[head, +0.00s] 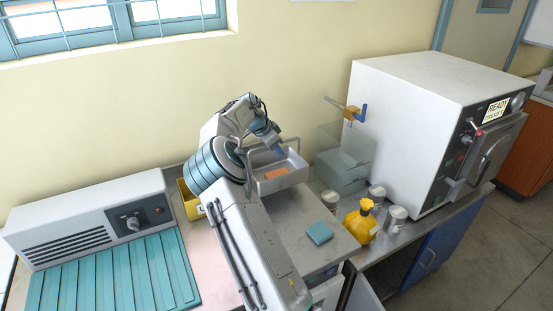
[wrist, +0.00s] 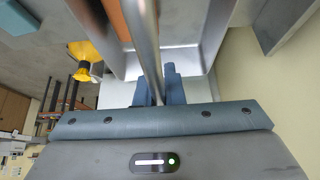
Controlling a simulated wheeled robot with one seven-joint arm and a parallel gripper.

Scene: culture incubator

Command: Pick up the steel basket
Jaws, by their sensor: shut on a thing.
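The steel basket (head: 292,182) is a shallow open metal tray with a raised bar handle. It is at the middle of the head view, above or on the grey worktop; I cannot tell if it touches. An orange block (head: 276,173) lies inside it. My gripper (head: 281,152) is at the handle from above. In the wrist view the blue fingers of my gripper (wrist: 158,88) are shut around the round handle bar, and the wall of the basket (wrist: 185,62) shows beyond. My arm hides part of the basket's left side.
A clear box (head: 343,165) stands just right of the basket. A yellow bottle (head: 360,224), several metal tins and a teal pad (head: 319,233) are on the worktop. A large white READY machine (head: 425,120) stands at right, and a yellow bin (head: 190,200) at left.

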